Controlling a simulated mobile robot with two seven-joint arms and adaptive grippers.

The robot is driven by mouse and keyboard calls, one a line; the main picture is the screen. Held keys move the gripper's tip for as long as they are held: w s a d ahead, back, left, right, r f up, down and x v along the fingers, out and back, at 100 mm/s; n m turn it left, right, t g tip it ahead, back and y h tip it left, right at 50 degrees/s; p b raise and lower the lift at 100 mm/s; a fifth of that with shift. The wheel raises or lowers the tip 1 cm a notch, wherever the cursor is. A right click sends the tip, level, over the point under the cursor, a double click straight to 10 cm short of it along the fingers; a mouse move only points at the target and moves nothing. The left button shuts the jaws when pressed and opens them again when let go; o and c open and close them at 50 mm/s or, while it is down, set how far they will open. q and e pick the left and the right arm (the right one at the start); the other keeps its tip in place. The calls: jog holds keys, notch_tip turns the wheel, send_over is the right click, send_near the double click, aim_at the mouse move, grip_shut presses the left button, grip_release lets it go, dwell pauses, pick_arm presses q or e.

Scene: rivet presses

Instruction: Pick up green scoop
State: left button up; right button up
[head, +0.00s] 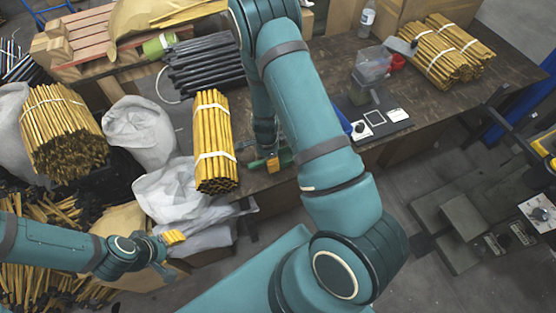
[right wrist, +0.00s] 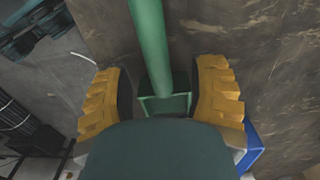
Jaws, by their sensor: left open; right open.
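The green scoop lies on the dark table. In the right wrist view its long handle and square scoop end (right wrist: 165,103) sit between the yellow finger pads of my right gripper (right wrist: 158,98). The fingers are open, with a gap on each side of the scoop, and my own wrist housing hides its lower part. In the head view a small green part of the scoop (head: 286,157) shows beside my right gripper (head: 269,163) near the table's front edge. My left gripper (head: 173,238) is open and empty, low at the left, away from the scoop.
White bags (head: 178,190) lie near my left gripper.

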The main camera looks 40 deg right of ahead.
jog(key=shift+f, duration=0.8)
jog(key=shift+r, duration=0.1)
grip_shut()
notch_tip(320, 180, up, 10)
jog(key=shift+p, duration=1.15)
